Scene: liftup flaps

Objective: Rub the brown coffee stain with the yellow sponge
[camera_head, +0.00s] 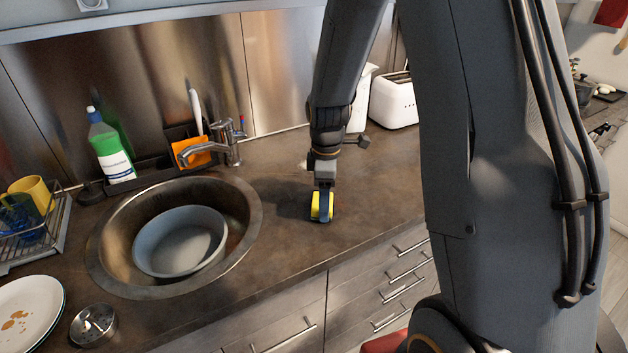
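My gripper (322,203) points down over the brown counter to the right of the sink. The yellow sponge (315,208) is between its fingers, with yellow showing on both sides of the near finger. The gripper looks shut on it. The sponge is at or just above the counter top; I cannot tell if it touches. I cannot make out a coffee stain on the dark, mottled counter; the gripper and sponge hide the patch beneath them. Brown marks (15,320) show on a white plate (42,304) at the lower left.
The round sink (247,222) holds a grey-blue bowl (180,243). A faucet (228,145), a green soap bottle (110,147) and an orange item (190,152) in a dark caddy stand behind. A white toaster (393,101) is at the back right. The counter around my gripper is mostly clear.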

